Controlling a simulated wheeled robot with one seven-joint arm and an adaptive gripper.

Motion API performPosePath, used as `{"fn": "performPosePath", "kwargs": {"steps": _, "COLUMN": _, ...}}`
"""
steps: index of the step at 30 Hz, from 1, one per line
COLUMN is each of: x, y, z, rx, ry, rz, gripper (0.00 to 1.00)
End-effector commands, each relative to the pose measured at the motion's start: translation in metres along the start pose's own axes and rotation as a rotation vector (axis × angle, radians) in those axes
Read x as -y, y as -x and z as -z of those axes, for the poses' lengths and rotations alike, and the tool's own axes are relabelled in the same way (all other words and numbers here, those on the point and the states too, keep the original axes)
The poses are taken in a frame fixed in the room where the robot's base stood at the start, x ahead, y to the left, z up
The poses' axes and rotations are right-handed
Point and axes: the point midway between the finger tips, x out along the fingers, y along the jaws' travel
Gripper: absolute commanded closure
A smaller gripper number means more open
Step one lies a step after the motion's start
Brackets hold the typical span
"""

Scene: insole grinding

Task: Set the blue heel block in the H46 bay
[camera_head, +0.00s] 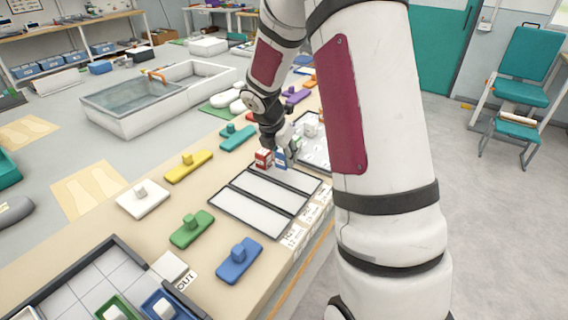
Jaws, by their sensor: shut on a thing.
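My gripper (283,150) is at the back of the bench and is shut on the blue heel block (280,159), which has a white mark on its face. A red block (263,158) with a white mark stands just left of it. The dark-framed bay tray (243,215) lies in front, with long pale bays that look empty. White label cards (292,237) run along its right edge, too small to read surely, so I cannot tell which bay is H46. My arm covers part of the area right of the tray. Whether the blue block touches the surface is unclear.
A white tray (318,153) with pale pieces is behind the gripper, partly hidden by my arm. Coloured handled blocks line the bench: yellow (187,168), white (142,200), green (192,230) and blue (239,262). A gridded tray (75,285) with an OUT card is at front left.

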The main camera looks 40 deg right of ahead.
Motion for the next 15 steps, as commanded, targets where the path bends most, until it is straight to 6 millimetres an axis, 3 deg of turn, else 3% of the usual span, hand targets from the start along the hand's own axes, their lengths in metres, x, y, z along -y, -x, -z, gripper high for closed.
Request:
{"fn": "performPosePath", "kwargs": {"steps": 5, "x": 0.001, "y": -0.026, "z": 0.012, "rx": -0.003, "ry": 0.003, "rz": 0.004, "gripper": 0.96}}
{"fn": "performPosePath", "kwargs": {"steps": 15, "x": 0.002, "y": -0.029, "z": 0.013, "rx": -0.001, "ry": 0.001, "rz": 0.003, "gripper": 0.96}}
